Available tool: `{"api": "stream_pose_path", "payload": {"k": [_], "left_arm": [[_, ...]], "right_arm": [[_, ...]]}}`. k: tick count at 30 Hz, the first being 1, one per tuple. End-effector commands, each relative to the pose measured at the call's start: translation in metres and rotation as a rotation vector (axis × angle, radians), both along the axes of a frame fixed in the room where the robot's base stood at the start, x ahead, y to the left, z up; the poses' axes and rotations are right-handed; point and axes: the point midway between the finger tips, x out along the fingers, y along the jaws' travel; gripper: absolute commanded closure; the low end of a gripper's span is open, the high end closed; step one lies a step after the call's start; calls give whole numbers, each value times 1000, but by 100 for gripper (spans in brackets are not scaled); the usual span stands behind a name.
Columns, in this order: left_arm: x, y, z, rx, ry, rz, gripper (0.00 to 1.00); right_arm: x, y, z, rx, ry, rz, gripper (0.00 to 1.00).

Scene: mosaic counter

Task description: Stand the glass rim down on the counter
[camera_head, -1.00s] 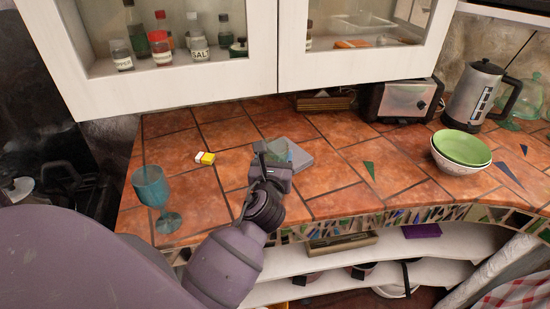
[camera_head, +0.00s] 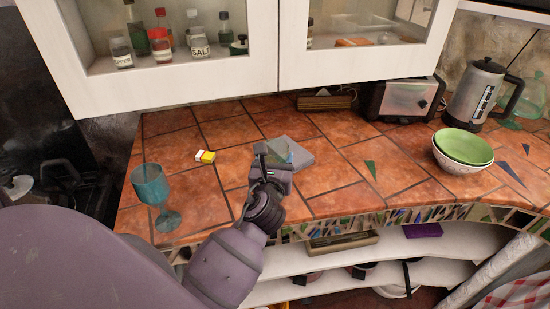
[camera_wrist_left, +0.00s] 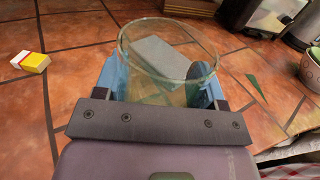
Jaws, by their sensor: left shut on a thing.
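My left gripper (camera_head: 276,156) reaches over the counter (camera_head: 225,190) in the head view. It is shut on a clear, see-through glass (camera_wrist_left: 158,90). In the left wrist view a wide round edge of the glass faces up and away from my gripper, and the blue fingers sit on either side of its body. In the head view the glass shows only faintly, partly hidden by my gripper. Whether its lower end touches the counter is hidden. My right gripper is not in view.
A grey box (camera_head: 298,151) lies just behind the glass. A teal goblet (camera_head: 151,187) stands upright at the left. A yellow-and-white packet (camera_head: 205,156) lies between. Nested bowls (camera_head: 462,150) stand at the right, a toaster (camera_head: 400,98) behind. Tiles right of the grey box are mostly clear.

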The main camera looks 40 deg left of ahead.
Motion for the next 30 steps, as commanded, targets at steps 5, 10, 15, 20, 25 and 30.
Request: {"api": "stream_pose_path", "payload": {"k": [5,10,15,20,25,30], "left_arm": [[0,0,0,0,-1,0,18],[0,0,0,0,-1,0,6],[0,0,-1,1,0,0,6],[-9,-4,-1,1,0,0,6],[-32,-16,-2,-1,2,0,6],[-60,-30,-2,0,3,0,6]], "right_arm": [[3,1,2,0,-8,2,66],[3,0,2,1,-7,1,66],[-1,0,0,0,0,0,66],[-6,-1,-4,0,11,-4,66],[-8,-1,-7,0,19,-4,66],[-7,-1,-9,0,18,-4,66]]}}
